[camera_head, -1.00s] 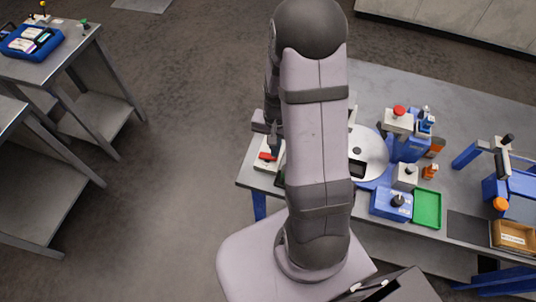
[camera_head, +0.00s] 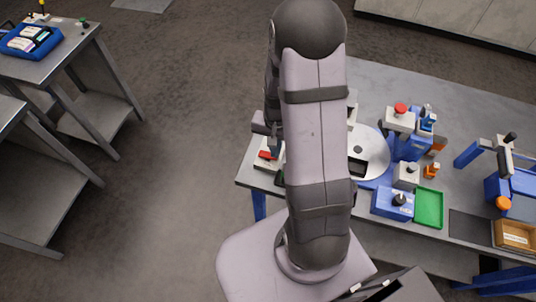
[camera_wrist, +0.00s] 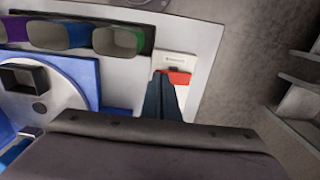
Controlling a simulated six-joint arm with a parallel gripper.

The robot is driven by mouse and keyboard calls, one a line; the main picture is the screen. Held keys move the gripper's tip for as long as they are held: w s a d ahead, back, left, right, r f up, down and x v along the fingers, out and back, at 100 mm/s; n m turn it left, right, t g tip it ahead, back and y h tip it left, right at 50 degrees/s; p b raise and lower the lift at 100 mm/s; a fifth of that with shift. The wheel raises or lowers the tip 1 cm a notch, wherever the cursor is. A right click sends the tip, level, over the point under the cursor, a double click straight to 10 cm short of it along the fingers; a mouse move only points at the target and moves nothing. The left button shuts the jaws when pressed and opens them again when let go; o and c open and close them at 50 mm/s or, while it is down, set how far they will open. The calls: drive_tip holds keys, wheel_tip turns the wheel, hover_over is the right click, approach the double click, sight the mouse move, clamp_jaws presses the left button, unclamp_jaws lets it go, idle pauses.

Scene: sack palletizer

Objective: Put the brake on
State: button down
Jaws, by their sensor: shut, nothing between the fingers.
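A red lever or switch (camera_head: 267,155) sits on a small white base (camera_head: 266,164) at the left corner of the workbench. The red part also shows in the wrist view (camera_wrist: 179,77), on its white base plate (camera_wrist: 176,61). Which position it is set to cannot be told. My gripper (camera_wrist: 163,77) is shut and empty, its fingertips close to the left end of the red part. Whether they touch it cannot be told. In the head view my gripper is mostly hidden behind my arm.
A white disc (camera_head: 373,149) on a blue base stands right of the red part. Purple, blue and green cups (camera_wrist: 117,41) sit in a rack to its left in the wrist view. A green tray (camera_head: 428,208) lies farther right. Open floor lies beyond the bench's left edge.

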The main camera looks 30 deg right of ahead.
drive_tip(key=shift+f, duration=0.55)
drive_tip(key=shift+s+a+f+b, duration=0.1)
drive_tip(key=shift+s+f+b, duration=0.05)
drive_tip(key=shift+s+b, duration=0.2)
drive_tip(key=shift+w+r+p, duration=0.15)
drive_tip(key=shift+r+p, duration=0.35)
drive_tip(key=shift+p, duration=0.05)
drive_tip(key=shift+w+r+p, duration=0.15)
drive_tip(key=shift+r+p, duration=0.35)
wheel_tip(320, 180, up, 5)
drive_tip(key=p, duration=0.4)
drive_tip(key=shift+r, duration=0.1)
